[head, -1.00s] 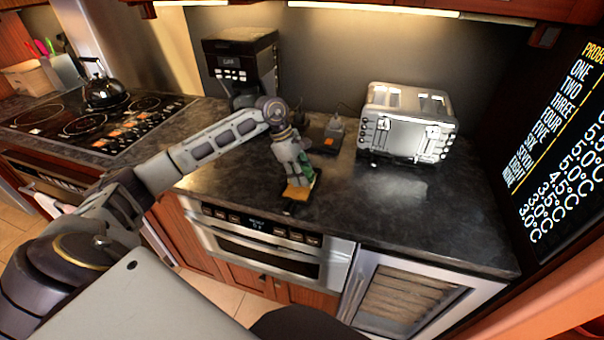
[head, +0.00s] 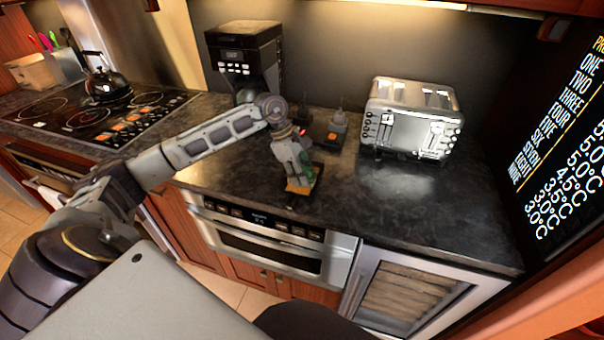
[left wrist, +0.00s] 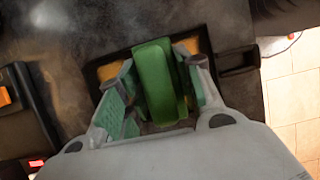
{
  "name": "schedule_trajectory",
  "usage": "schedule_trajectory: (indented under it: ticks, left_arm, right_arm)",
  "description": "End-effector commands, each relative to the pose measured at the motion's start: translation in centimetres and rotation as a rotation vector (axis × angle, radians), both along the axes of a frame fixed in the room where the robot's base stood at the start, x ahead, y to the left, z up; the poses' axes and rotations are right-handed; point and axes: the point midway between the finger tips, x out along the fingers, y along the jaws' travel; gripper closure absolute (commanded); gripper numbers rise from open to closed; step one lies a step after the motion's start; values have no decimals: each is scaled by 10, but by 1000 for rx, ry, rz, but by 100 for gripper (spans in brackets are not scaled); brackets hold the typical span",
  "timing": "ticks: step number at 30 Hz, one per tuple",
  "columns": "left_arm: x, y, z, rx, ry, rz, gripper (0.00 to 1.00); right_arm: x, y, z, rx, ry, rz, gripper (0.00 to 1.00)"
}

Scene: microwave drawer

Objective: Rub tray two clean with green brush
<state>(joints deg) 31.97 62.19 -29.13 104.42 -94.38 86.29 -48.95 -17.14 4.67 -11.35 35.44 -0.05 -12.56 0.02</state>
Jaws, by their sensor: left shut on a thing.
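My left gripper (head: 303,178) is shut on a green brush (left wrist: 155,78), which stands between its two fingers in the left wrist view. The brush (head: 311,170) is over a small black tray (left wrist: 237,60) with a yellow-orange surface, near the counter's front edge. It seems to touch that surface, but the contact is hidden. The tray's yellow part shows beside the gripper in the head view (head: 298,189). No number on it can be read. My right gripper is not in view.
A silver toaster (head: 410,120) stands to the right. The dark counter (head: 400,195) is clear in front of the toaster. A cooktop (head: 100,118) is at the left.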

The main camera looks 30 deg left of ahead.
Motion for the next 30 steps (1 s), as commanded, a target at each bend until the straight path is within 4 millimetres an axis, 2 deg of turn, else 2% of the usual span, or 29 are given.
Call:
schedule_trajectory:
  ticks: [21, 30]
  left_arm:
    - [-28, -5, -1, 2, 4, 0, 95]
    - [-30, -7, 1, 0, 3, 0, 95]
  right_arm:
    - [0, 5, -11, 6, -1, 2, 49]
    - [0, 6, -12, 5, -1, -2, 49]
